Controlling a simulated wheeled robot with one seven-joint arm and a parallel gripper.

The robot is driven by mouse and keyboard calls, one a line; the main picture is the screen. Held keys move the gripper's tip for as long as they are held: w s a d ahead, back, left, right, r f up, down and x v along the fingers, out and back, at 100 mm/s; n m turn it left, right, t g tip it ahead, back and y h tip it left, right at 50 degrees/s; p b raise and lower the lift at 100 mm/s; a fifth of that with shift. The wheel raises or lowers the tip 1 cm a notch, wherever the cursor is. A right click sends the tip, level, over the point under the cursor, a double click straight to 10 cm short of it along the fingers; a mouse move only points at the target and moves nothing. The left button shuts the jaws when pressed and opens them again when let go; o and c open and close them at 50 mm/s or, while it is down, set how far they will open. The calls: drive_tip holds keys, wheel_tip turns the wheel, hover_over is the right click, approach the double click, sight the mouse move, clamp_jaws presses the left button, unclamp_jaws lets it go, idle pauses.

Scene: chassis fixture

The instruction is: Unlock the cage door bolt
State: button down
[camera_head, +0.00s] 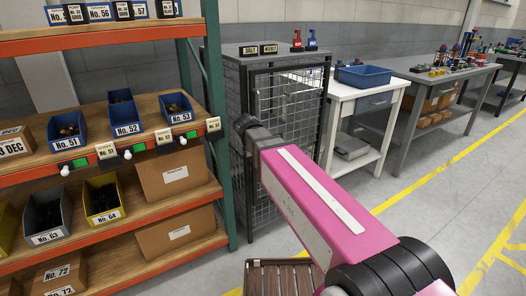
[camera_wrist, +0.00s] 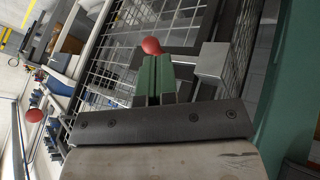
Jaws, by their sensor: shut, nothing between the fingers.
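The cage (camera_head: 292,97) is a dark-framed wire-mesh cabinet in the middle of the head view. Its mesh also shows in the wrist view (camera_wrist: 113,52), tilted by the camera. A red ball knob (camera_wrist: 151,46) shows just beyond my fingertips, partly hidden by them; whether they touch it I cannot tell. It looks like the bolt's handle. A grey metal block (camera_wrist: 211,61) is right of the fingers. A second red ball (camera_wrist: 35,115) shows at the left. My gripper (camera_wrist: 158,65) has green fingers, shut and empty. In the head view my pink arm hides the fingers and bolt.
A shelf rack (camera_head: 215,110) with blue and yellow bins stands close on the left of the cage. A white table (camera_head: 375,100) with a blue tray (camera_head: 364,76) stands right of it. A slatted wooden thing (camera_head: 280,278) is low in front. Floor at right is clear.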

drive_tip(key=shift+w+a+r+t, duration=0.15)
drive_tip(key=shift+w+a+r, duration=0.05)
drive_tip(key=shift+a+r, duration=0.45)
drive_tip(key=shift+w+a+r+t, duration=0.15)
drive_tip(key=shift+w+a+r, duration=0.05)
drive_tip(key=shift+a+r, duration=0.4)
drive_tip(key=shift+d, duration=0.1)
drive_tip(key=x, duration=1)
drive_tip(key=w+d, duration=0.1)
drive_tip(key=d, duration=0.1)
drive_tip(key=w+d, duration=0.1)
drive_tip(key=d, duration=0.1)
drive_tip(key=shift+w, duration=0.15)
